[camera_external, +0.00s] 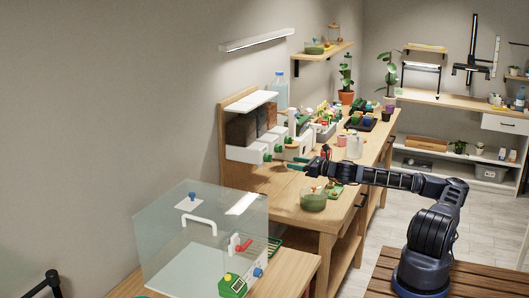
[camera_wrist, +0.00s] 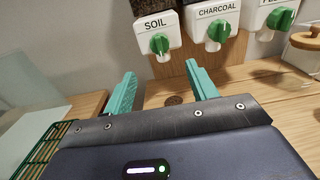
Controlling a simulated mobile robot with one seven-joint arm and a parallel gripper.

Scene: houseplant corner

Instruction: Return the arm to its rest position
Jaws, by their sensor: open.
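My arm (camera_external: 395,181) reaches left from its base over the wooden bench in the external view. My gripper (camera_external: 297,164) is at its far end, in front of the white dispensers. In the wrist view my gripper (camera_wrist: 165,88) shows two teal fingers spread apart with nothing between them.
Dispensers labelled SOIL (camera_wrist: 158,38) and CHARCOAL (camera_wrist: 214,24), with green knobs, stand just ahead of the gripper. A green wire rack (camera_wrist: 42,150) is at left. A clear box (camera_external: 190,240) stands at the front left. Pots and bottles crowd the bench behind.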

